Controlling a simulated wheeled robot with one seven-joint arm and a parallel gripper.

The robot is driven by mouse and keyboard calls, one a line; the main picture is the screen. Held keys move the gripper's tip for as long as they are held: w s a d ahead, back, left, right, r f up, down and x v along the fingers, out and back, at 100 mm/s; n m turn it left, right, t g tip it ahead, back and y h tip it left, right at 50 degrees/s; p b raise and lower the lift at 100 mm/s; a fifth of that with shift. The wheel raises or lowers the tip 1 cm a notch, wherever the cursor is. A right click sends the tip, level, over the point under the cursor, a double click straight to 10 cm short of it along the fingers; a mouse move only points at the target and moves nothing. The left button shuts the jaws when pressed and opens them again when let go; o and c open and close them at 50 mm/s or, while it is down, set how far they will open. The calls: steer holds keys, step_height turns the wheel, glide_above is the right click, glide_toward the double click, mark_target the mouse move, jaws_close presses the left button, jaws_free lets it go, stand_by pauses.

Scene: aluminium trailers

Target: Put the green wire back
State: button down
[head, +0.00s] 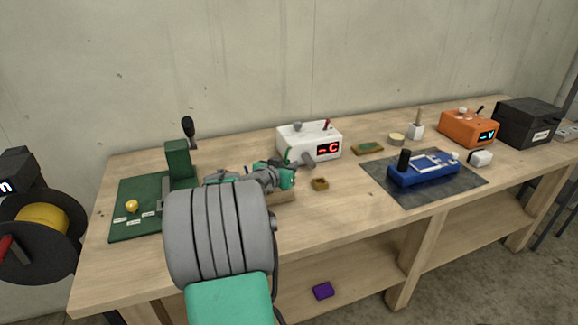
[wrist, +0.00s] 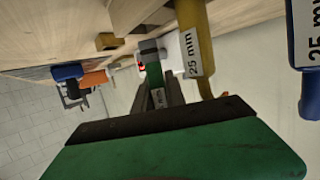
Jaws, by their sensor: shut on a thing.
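A yellow wire (wrist: 195,45) marked 25 mm is close on the right of the fingers. A blue wire (wrist: 304,60) marked 25 mm is at the right edge. My arm hides much of the wooden holder (head: 282,198) in the head view.
A white device (head: 310,139) with a red display stands behind my gripper. A green board (head: 125,220) with a lever is at left. A blue fixture (head: 425,173) lies on a dark mat (head: 385,190). A small ochre block (head: 320,184) sits right of my gripper. The front middle is clear.

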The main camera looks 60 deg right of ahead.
steer(key=shift+f, duration=0.1)
steer(key=shift+f+b, duration=0.3)
steer(key=shift+b, duration=0.25)
steer(key=shift+f, duration=0.1)
steer(key=c, duration=1.4)
jaws_free()
steer(key=shift+o, duration=0.2)
